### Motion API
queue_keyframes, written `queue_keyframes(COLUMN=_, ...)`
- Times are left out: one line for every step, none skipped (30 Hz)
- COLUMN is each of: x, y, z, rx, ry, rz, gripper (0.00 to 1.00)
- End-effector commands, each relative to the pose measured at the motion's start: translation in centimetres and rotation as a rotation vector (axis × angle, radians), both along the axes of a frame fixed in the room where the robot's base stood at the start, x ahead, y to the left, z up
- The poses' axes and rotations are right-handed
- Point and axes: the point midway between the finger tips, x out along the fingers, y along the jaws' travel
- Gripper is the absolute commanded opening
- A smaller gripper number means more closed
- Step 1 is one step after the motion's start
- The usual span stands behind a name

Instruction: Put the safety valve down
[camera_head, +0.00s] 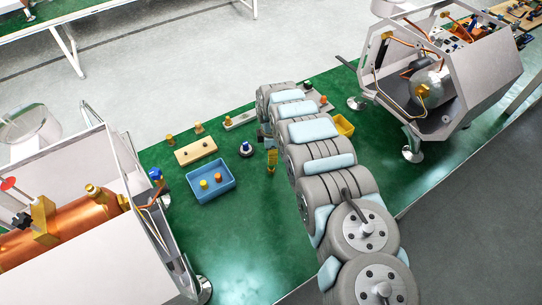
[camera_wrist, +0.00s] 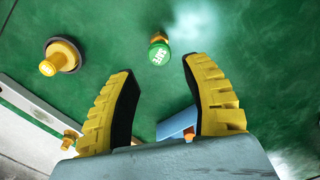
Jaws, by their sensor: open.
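A small brass part with a green, white-lettered cap, which looks like the safety valve (camera_wrist: 159,50), is on the green table in the wrist view. It is just beyond the fingertips, in line with the gap between them. My gripper (camera_wrist: 158,70) is open, with nothing between its yellow, black-padded fingers. In the head view my gripper (camera_head: 271,160) is low over the green table, right of the blue tray. I cannot make out the green-capped part in the head view.
A blue tray (camera_head: 226,188) holds small brass and copper-coloured parts. A wooden board (camera_head: 195,152), a dark round part with a blue knob (camera_head: 246,149) and a yellow bin (camera_head: 344,125) are nearby. Machine housings stand left (camera_head: 80,245) and right (camera_head: 478,75). Green table (camera_head: 250,240) is clear in front.

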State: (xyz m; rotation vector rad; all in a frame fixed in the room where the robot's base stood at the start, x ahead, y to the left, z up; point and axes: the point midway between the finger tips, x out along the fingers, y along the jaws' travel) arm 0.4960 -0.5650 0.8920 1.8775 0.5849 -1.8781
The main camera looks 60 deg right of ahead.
Motion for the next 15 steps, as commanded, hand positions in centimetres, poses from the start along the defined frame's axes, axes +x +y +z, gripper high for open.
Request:
queue_keyframes(x=0.1, y=-0.2, z=0.8, rx=-0.003, ry=-0.001, rz=0.001, gripper=0.48)
queue_keyframes(x=0.1, y=-0.2, z=1.1, rx=-0.003, ry=-0.002, rz=0.001, gripper=0.48)
queue_keyframes(x=0.1, y=-0.1, z=1.5, rx=-0.002, ry=-0.002, rz=0.001, gripper=0.48)
queue_keyframes(x=0.1, y=-0.1, z=1.7, rx=-0.001, ry=-0.001, rz=0.001, gripper=0.48)
queue_keyframes(x=0.0, y=0.0, z=1.9, rx=0.0, ry=0.001, rz=0.001, gripper=0.48)
queue_keyframes(x=0.0, y=0.0, z=2.3, rx=0.001, ry=0.002, rz=0.001, gripper=0.48)
queue_keyframes(x=0.0, y=0.0, z=2.6, rx=0.001, ry=0.002, rz=0.001, gripper=0.48)
queue_keyframes(x=0.0, y=0.0, z=2.9, rx=-0.001, ry=0.001, rz=0.001, gripper=0.48)
queue_keyframes(x=0.1, y=-0.1, z=3.4, rx=-0.002, ry=0.0, rz=0.001, gripper=0.48)
queue_keyframes(x=0.1, y=-0.1, z=3.8, rx=-0.002, ry=-0.002, rz=0.001, gripper=0.48)
queue_keyframes(x=0.1, y=-0.1, z=4.0, rx=-0.002, ry=-0.002, rz=0.001, gripper=0.48)
queue_keyframes(x=0.1, y=-0.1, z=4.3, rx=-0.002, ry=-0.001, rz=0.001, gripper=0.48)
queue_keyframes(x=0.1, y=-0.1, z=4.5, rx=-0.001, ry=0.0, rz=0.001, gripper=0.48)
queue_keyframes(x=0.1, y=-0.1, z=4.7, rx=-0.001, ry=0.001, rz=0.001, gripper=0.48)
queue_keyframes(x=0.0, y=0.0, z=4.9, rx=0.001, ry=0.001, rz=0.001, gripper=0.48)
